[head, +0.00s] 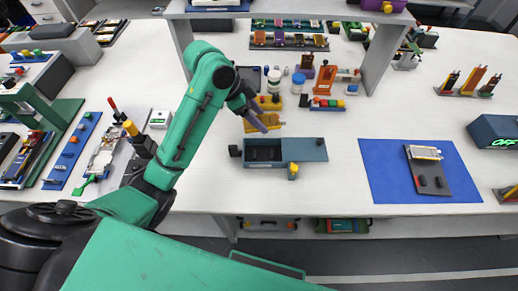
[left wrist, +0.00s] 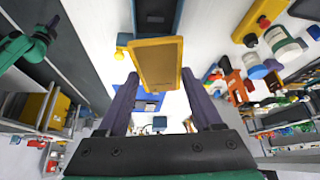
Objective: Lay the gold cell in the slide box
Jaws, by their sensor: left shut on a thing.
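The gold cell (left wrist: 158,62) is a flat gold-yellow rectangle held between the purple fingers of my left gripper (left wrist: 160,95). In the head view the left gripper (head: 262,122) is above the table, just behind the slide box as seen from my head; the cell shows there only as a small gold patch. The slide box (head: 285,168) is grey-teal, with an open dark compartment at its left, a flat teal slide (head: 308,149) at its right and a yellow knob in front. It also shows at the top of the left wrist view (left wrist: 176,22). My right gripper is not in view.
A blue mat (head: 385,190) with a dark plate and a pale cell lies to the right. Behind the box are yellow blocks, bottles and a red-orange stand (head: 325,80) under a grey shelf. The table between box and mat is clear.

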